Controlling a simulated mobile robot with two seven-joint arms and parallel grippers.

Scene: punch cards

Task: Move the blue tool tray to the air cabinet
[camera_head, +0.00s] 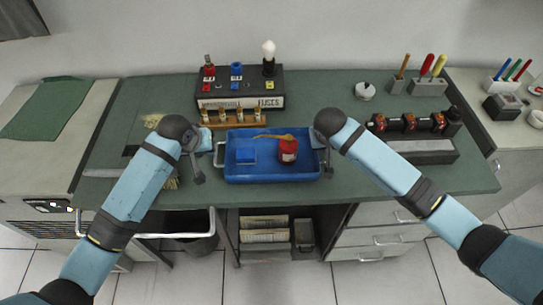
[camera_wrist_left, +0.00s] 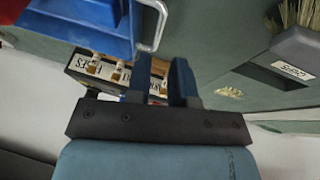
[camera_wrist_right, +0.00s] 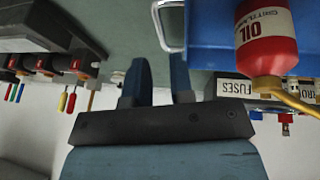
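The blue tool tray (camera_head: 270,176) stands on the green bench top, with a metal handle at each end. A pale cabinet (camera_head: 45,165) at far left, possibly the air cabinet, has a front panel.
A green mat (camera_head: 50,108) lies on the left cabinet's top. A fuse rack (camera_head: 235,116) and a switch box (camera_head: 240,85) stand behind the tray. A dark fixture (camera_head: 410,148) stands right of my right gripper. A rail (camera_head: 175,235) sticks out at front left.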

